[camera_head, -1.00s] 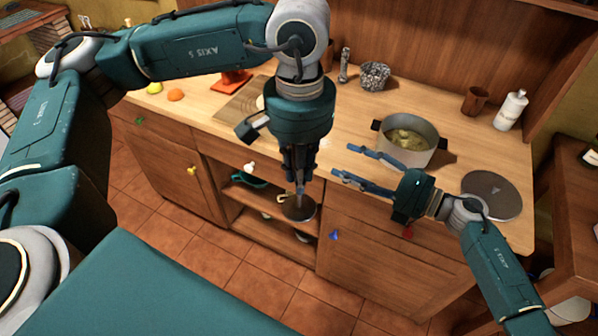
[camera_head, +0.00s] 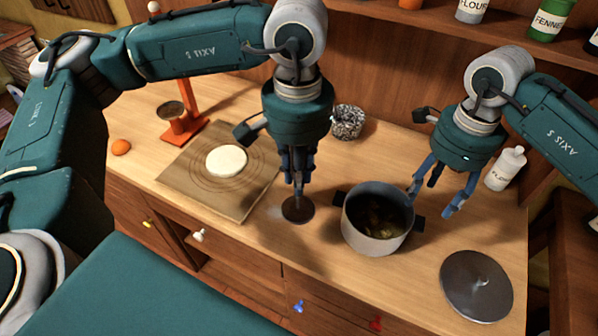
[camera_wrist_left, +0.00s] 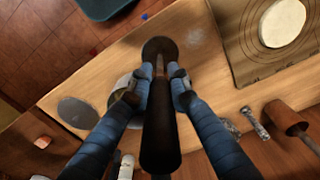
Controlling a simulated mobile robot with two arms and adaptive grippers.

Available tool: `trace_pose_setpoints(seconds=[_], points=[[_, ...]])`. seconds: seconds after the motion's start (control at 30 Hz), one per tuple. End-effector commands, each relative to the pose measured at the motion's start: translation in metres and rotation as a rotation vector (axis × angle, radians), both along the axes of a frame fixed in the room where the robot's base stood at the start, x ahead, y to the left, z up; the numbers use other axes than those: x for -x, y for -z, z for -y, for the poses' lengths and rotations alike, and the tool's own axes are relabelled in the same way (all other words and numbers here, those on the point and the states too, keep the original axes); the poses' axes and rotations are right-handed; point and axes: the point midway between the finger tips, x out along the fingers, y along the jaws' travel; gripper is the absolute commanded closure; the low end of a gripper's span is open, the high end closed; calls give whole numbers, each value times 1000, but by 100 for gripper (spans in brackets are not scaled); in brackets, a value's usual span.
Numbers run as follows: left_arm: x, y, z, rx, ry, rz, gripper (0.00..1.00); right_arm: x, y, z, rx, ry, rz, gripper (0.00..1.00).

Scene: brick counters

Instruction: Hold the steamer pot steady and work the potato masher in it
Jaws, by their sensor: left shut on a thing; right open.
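The steamer pot (camera_head: 362,238) is grey with dark side handles and stands upright on the counter. Greenish-yellow pieces lie inside it. The potato masher, with a dark round plate (camera_head: 298,209), hangs from my left gripper (camera_head: 298,178), left of the pot and apart from it. My left gripper is shut on the masher; its dark handle shows between the blue fingers in the left wrist view (camera_wrist_left: 160,140). My right gripper (camera_head: 434,200) is open, fingers pointing down, beside the pot's right handle (camera_head: 419,224). I cannot tell whether a finger touches that handle.
A round grey lid (camera_head: 476,286) lies right of the pot. A board (camera_head: 190,180) with pale dough (camera_head: 226,161) lies left. An orange stand (camera_head: 184,128), a patterned container (camera_head: 348,122) and a white bottle (camera_head: 504,168) stand farther back. The counter's front edge is close to the pot.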

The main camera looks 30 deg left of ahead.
Motion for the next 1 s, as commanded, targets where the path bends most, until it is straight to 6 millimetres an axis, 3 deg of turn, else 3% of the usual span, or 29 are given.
trace_pose_setpoints(seconds=[0.17,0.7,1.0], points=[[0,4,0,0,0,0,100,-1,6,5,20,-5,10,44],[0,38,0,0,0,1,100,-1,84,4,16,-4,7,44],[0,49,0,0,0,1,100,-1,113,4,16,-4,8,44]])
